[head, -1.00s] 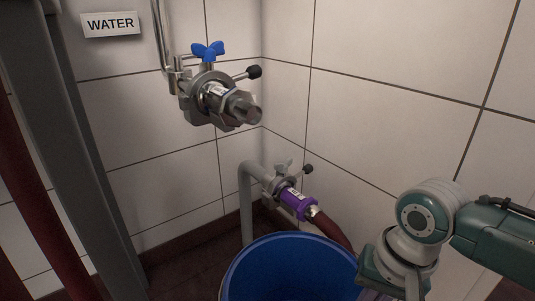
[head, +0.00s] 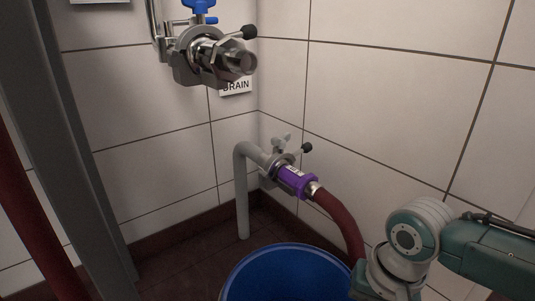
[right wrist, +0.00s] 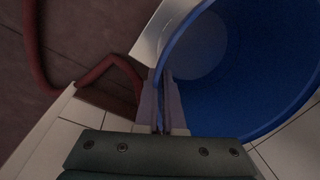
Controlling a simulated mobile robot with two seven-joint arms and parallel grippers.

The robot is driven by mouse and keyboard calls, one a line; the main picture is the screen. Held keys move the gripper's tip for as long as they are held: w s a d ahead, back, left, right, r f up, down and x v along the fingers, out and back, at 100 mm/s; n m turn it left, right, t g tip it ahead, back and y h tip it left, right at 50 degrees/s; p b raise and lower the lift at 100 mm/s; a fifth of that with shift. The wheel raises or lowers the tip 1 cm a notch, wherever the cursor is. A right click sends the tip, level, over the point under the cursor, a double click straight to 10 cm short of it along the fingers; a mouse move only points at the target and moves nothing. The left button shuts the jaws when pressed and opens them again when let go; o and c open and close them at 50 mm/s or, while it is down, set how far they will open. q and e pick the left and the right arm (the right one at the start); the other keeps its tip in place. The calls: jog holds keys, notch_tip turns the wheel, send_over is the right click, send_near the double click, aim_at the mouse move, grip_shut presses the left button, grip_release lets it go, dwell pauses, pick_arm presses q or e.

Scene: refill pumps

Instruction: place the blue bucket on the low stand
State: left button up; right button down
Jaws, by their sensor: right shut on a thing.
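The blue bucket (head: 290,272) is at the bottom of the head view, its rim showing and its lower part cut off by the frame. In the right wrist view the bucket (right wrist: 235,75) fills the upper right, and I look into its inside. My right gripper (right wrist: 164,85) is shut on the bucket's rim, one finger on each side of the wall. In the head view its fingers are not visible. My left gripper is in neither view. The low stand cannot be made out for certain; a pale surface (right wrist: 152,38) shows beside the bucket in the wrist view.
A red hose (head: 345,220) runs from the purple coupling (head: 297,182) on the grey drain pipe (head: 242,195) down behind the bucket. A metal valve (head: 215,55) sticks out above. Tiled walls meet in the corner. Dark floor (head: 190,265) is clear left of the bucket.

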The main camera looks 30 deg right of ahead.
jog(key=c, duration=1)
grip_release()
notch_tip(320, 180, up, 12)
jog(key=s+p, duration=0.1)
jog(key=p, duration=0.8)
jog(key=s+a+r+n, duration=0.2)
jog(key=a+r+n, duration=0.1)
jog(key=n, duration=0.1)
jog(key=s+a+r+n+t, duration=0.1)
jog(key=s+a+r+n, duration=0.1)
jog(key=a+r+n, duration=0.1)
jog(key=s+a+r+n+t, duration=0.1)
jog(key=s+a+r+n, duration=0.1)
jog(key=r+n, duration=0.3)
jog(key=shift+s+a+r+n+h+p, duration=0.1)
jog(key=shift+s+a+n+h+p, duration=0.1)
jog(key=shift+a, duration=0.2)
jog(key=shift+s+a+r+n+h+p, duration=0.1)
jog(key=shift+s+a+n, duration=0.1)
jog(key=shift+a, duration=0.15)
